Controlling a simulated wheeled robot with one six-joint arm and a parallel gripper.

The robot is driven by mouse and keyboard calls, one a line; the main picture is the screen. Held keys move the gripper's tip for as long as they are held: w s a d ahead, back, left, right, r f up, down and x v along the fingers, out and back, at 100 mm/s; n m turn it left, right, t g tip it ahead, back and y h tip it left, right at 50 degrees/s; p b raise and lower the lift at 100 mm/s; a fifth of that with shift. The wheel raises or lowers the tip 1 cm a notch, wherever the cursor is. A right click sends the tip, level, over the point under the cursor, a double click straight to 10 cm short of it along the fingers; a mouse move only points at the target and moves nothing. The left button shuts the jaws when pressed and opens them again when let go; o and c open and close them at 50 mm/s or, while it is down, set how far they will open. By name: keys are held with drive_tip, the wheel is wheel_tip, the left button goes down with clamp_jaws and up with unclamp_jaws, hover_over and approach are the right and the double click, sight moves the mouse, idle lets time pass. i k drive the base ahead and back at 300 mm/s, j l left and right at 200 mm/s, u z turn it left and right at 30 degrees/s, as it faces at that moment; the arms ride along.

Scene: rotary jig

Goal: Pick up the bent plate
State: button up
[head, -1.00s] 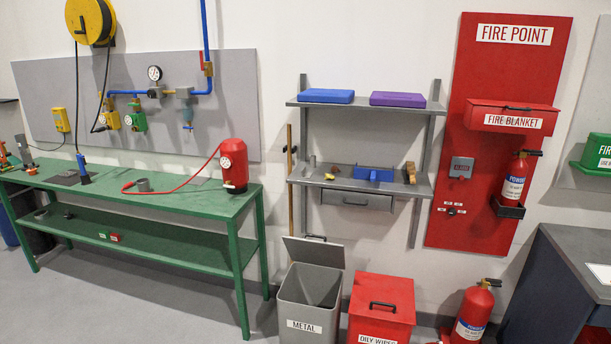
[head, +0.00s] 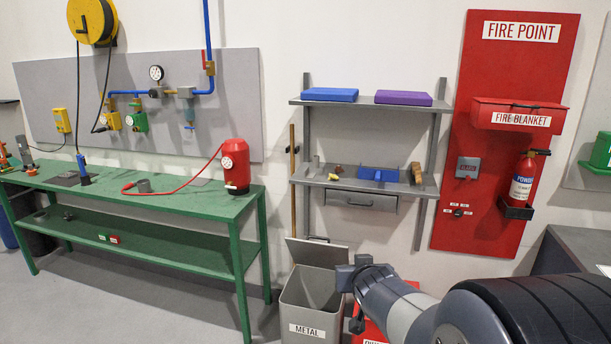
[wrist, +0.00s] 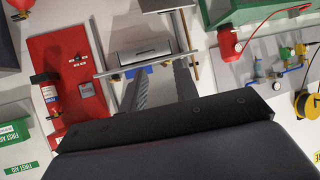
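I cannot make out a bent plate with certainty in either view. A grey flat piece (head: 65,178) lies at the left of the green bench, but its shape is too small to tell. My gripper (head: 358,290) is in front of the metal and oily-wipes bins, below the wall shelf, in the head view. In the wrist view my gripper (wrist: 161,72) shows two fingers standing apart with nothing held between them. The shelf and its drawer lie beyond the fingers, and the picture is upside down.
The green bench (head: 150,205) carries a red cylinder (head: 236,167) with a hose. The wall shelf (head: 410,188) holds a blue tray (head: 378,174) and small parts. The metal bin (head: 310,308) has its lid up. Floor before the bench is clear.

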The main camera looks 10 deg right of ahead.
sight(311, 174)
drive_tip(key=i+j+z, duration=0.15)
drive_tip(key=i, duration=0.45)
drive_tip(key=i+j+z, duration=0.15)
drive_tip(key=i+j, duration=0.2)
drive_tip(key=i, duration=0.25)
drive_tip(key=i+j+z, duration=0.15)
drive_tip(key=i+j, duration=0.2)
drive_tip(key=i, duration=0.2)
drive_tip(key=i+j+z, duration=0.15)
drive_tip(key=i+j, duration=0.3)
drive_tip(key=i, duration=0.1)
